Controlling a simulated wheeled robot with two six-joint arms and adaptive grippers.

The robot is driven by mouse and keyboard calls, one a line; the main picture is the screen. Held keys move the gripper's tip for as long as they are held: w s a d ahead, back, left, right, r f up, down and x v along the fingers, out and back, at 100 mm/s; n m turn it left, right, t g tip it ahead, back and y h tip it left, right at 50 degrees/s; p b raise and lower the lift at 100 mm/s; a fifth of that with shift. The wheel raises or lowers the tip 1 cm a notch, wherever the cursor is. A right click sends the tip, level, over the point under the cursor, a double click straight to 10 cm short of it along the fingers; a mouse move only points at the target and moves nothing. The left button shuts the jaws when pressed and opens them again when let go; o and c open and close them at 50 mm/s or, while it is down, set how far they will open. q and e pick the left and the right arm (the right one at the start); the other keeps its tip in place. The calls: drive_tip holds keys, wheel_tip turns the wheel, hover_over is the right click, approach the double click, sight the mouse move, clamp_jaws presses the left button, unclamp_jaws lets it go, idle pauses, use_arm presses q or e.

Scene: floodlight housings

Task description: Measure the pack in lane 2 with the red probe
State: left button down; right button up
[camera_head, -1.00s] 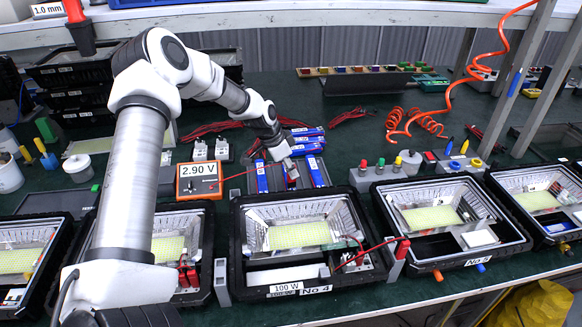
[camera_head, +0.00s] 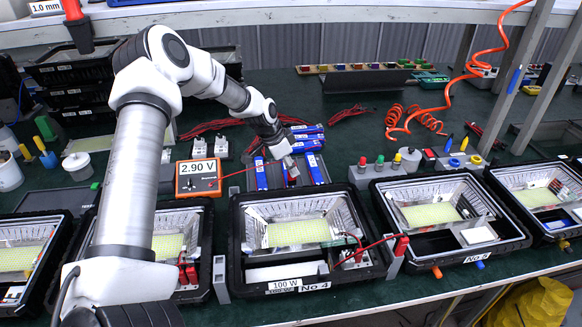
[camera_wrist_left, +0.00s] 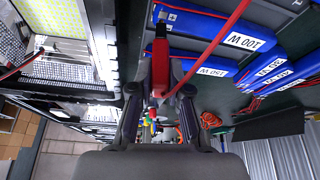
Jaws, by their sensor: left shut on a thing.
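My left gripper (camera_head: 289,167) is shut on the red probe (camera_wrist_left: 160,58), which hangs over the pack rack (camera_head: 322,183) with its red lead running off. In the wrist view the gripper (camera_wrist_left: 160,95) has the probe between its fingers. Blue packs lie in the rack, one on the left (camera_head: 262,174) and one on the right (camera_head: 315,168). The middle lane is partly hidden by the gripper, and I cannot tell whether the probe tip touches anything. The orange meter (camera_head: 199,179) reads 2.90 V. My right gripper is not in view.
Floodlight housings in black trays line the front, including No 4 (camera_head: 310,277) and No 5 (camera_head: 452,222). More blue packs (camera_head: 306,138) and red leads lie behind the rack. A coiled orange hose (camera_head: 448,95) hangs at the right.

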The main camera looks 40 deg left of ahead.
use_arm(q)
drive_tip(key=shift+f+b, duration=0.45)
drive_tip(key=shift+f, duration=0.2)
idle(1.5)
wheel_tip(320, 180, up, 7)
drive_tip(key=p, duration=0.6)
drive_tip(key=shift+r, duration=0.1)
